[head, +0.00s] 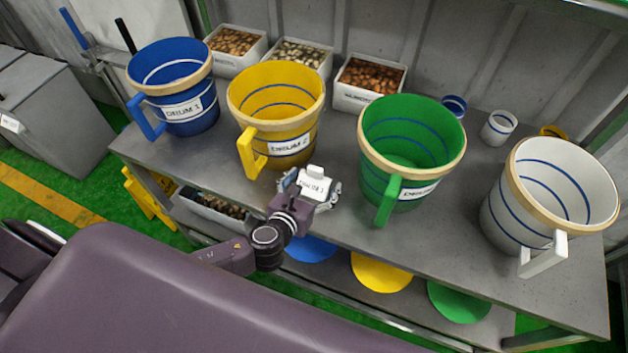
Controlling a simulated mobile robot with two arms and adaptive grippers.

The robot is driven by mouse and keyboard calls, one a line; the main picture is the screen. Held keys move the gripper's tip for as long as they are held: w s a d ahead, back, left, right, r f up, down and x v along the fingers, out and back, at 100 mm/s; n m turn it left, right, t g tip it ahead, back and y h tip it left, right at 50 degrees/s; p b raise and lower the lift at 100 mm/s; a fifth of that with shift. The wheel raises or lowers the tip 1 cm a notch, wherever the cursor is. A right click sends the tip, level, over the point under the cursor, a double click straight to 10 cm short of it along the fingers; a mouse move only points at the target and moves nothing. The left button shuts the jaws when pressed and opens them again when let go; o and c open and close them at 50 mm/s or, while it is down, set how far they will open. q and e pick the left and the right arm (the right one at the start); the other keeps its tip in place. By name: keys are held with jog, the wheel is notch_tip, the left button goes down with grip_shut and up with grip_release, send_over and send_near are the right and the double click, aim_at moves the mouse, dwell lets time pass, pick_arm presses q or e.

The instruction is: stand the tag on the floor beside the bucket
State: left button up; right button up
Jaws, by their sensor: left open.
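A small white tag (316,184) with dark lettering, too small to read surely, is on the grey table's near side, between the yellow and green buckets. My left gripper (313,188) is open, with its fingers on either side of the tag. Whether the tag touches the tabletop or the fingers is hard to tell. The buckets stand in a row: blue (186,88), labelled DRUM 1, yellow (290,128), labelled DRUM 2, green (405,140), with a partly hidden label, and white (510,220). Each has a handle towards me. My right gripper is not in view.
White bins of nuts (360,98) stand behind the buckets. Small cups (498,128) stand at the back right. A lower shelf holds blue, yellow (380,274) and green (458,302) round pieces. Green floor (90,185) shows at left, beside a grey cabinet (60,125).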

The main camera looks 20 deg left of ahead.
pick_arm(q)
jog(key=c, duration=1.2)
jog(key=shift+c, duration=0.2)
jog(key=shift+r, duration=0.1)
